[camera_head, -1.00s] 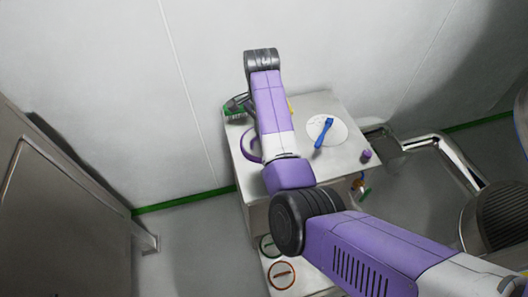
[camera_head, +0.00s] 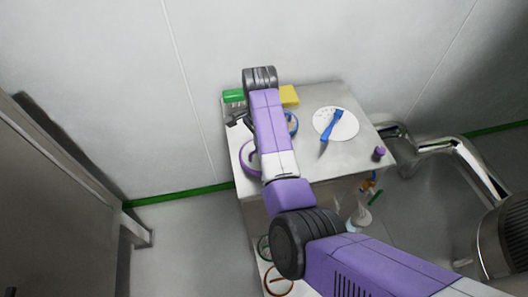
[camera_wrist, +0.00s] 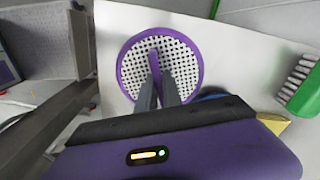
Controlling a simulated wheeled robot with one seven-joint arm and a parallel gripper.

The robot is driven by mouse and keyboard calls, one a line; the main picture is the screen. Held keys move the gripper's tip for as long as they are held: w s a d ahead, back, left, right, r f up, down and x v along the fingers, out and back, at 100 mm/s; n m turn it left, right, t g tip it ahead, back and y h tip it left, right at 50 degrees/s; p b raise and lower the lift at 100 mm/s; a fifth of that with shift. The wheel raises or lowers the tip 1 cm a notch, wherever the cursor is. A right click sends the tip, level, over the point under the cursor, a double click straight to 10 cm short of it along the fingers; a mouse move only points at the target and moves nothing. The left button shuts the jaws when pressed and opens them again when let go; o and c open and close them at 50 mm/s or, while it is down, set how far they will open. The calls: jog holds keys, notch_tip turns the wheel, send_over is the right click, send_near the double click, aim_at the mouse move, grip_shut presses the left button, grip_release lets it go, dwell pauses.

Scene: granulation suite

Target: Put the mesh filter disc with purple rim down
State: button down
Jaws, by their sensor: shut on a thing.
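The mesh filter disc with purple rim (camera_wrist: 126,72) shows in the wrist view as a white perforated round with a purple bar across its middle. Its rim also shows in the head view (camera_head: 246,158), partly hidden behind my arm. My gripper (camera_wrist: 160,88) is shut on the disc's purple bar. The disc is over the left part of the pale tabletop (camera_head: 345,163). I cannot tell whether it touches the surface.
A green brush (camera_wrist: 300,85) and a yellow block (camera_head: 289,95) are at the back edge. A blue-rimmed disc (camera_head: 292,124) is partly behind my arm. A white round (camera_head: 347,126) with a blue scraper (camera_head: 332,127) and a purple cap (camera_head: 379,154) are on the right. A red-rimmed disc (camera_head: 278,284) lies below.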

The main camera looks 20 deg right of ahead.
jog(key=shift+f, duration=0.45)
jog(key=shift+r, duration=0.1)
jog(key=c, duration=1.5)
grip_release()
notch_tip(320, 180, up, 11)
jog(key=shift+a+f+p, duration=0.1)
jog(key=shift+p, duration=1)
jog(key=shift+r+p, duration=0.4)
jog(key=shift+r, duration=0.25)
